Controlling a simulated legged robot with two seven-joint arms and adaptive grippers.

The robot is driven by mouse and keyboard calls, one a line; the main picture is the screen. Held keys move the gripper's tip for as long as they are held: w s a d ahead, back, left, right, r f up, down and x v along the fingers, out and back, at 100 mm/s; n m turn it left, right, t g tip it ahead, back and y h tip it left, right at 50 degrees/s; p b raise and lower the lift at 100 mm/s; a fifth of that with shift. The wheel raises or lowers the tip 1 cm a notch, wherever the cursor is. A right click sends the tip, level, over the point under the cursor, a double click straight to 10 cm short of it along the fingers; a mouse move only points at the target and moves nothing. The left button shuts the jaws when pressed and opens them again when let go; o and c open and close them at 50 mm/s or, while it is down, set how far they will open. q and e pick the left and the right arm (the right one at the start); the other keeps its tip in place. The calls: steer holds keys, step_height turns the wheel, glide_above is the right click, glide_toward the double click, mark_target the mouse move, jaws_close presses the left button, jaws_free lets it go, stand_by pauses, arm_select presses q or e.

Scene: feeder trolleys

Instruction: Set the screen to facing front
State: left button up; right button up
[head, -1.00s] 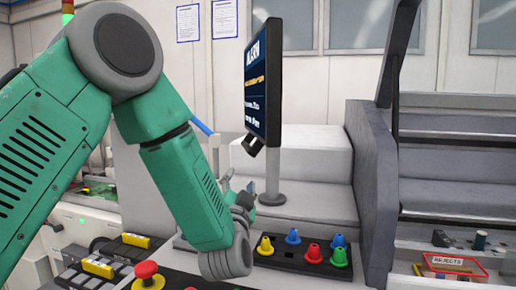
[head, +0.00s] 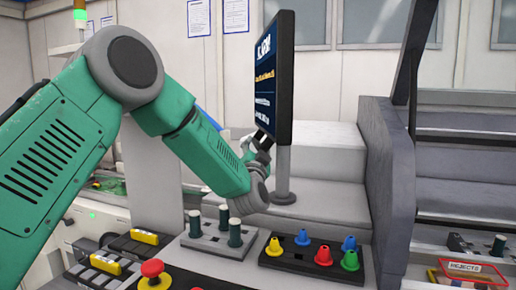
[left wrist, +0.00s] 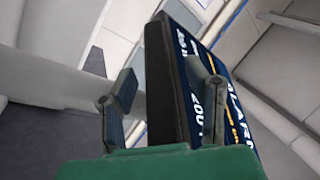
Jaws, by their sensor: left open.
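The screen (head: 272,80) stands on a grey post (head: 283,175) and is seen at a steep angle, its lit face with white and yellow text turned to the left. My left gripper (head: 258,143) is at the screen's lower near corner. In the left wrist view my left gripper (left wrist: 165,98) is open, with one finger on each side of the dark edge of the screen (left wrist: 168,75). One finger overlaps the lit face in that picture; I cannot tell whether either finger touches. My right gripper is not in view.
Below the arm are a tray (head: 215,249) with dark green cylinders and a black tray (head: 295,267) with coloured cones. A red button (head: 152,268) is at the front. A tall grey panel (head: 388,180) stands right of the screen, with a rejects bin (head: 470,267) beyond.

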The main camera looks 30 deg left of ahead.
arm_select(q)
steer(key=shift+w+r, duration=0.15)
steer(key=shift+w, duration=0.15)
steer(key=shift+w+d+r, duration=0.1)
steer(key=shift+d+r, duration=0.05)
steer(key=shift+d, duration=0.15)
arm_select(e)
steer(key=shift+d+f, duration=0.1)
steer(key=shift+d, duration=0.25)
arm_select(q)
steer(key=shift+c, duration=0.4)
steer(key=shift+a, duration=0.15)
jaws_close()
steer(key=shift+a, duration=0.1)
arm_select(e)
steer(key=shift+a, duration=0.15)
arm_select(q)
steer(key=shift+a, duration=0.1)
